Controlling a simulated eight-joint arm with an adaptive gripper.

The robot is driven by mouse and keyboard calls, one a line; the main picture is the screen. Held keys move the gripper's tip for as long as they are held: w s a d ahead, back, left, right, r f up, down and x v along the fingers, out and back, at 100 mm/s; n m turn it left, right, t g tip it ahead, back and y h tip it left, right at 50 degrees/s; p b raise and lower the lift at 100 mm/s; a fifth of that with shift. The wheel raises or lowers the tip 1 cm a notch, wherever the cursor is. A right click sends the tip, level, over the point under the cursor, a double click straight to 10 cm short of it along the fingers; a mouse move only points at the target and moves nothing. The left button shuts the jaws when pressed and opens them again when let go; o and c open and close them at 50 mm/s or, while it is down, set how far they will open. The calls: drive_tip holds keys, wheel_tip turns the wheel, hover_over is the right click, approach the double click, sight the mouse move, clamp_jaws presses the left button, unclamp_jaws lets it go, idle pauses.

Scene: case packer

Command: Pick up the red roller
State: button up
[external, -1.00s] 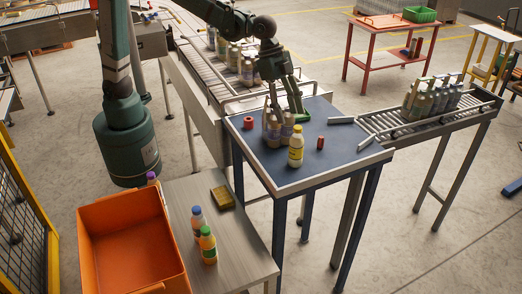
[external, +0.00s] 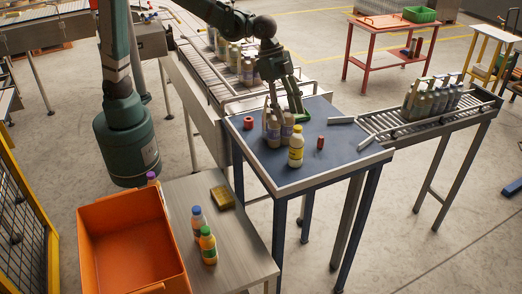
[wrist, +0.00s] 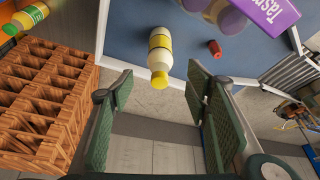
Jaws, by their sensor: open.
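A small red cylinder (external: 320,142), which looks like the red roller, stands on the blue-topped table (external: 340,165) right of a yellow-labelled bottle (external: 296,150). In the wrist view the red cylinder (wrist: 214,48) is near the top, beyond the right finger. A red ring-like roll (external: 248,122) lies at the table's left edge; I cannot tell for certain which red piece is meant. My gripper (external: 285,108) is over the table beside a pack of bottles (external: 276,132), away from both red pieces. In the wrist view my gripper (wrist: 160,90) is open with nothing between its fingers.
The yellow-labelled bottle (wrist: 160,52) and a purple-labelled pack (wrist: 270,15) flank the red cylinder in the wrist view. An orange bin (external: 180,250) and side table with bottles (external: 235,240) stand at front left. Conveyors adjoin.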

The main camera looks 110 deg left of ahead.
drive_tip(key=shift+c, duration=0.7)
drive_tip(key=shift+r, duration=0.1)
wheel_tip(320, 180, up, 11)
drive_tip(key=n+g+y, duration=0.2)
drive_tip(key=n+g, duration=0.2)
drive_tip(key=n, duration=1.6)
hover_over(249, 123)
drive_tip(key=a, duration=0.2)
wheel_tip(249, 123, down, 21)
drive_tip(key=n, duration=0.1)
drive_tip(key=shift+s+b, duration=0.45)
drive_tip(key=shift+d, duration=0.1)
drive_tip(key=shift+f, duration=1.35)
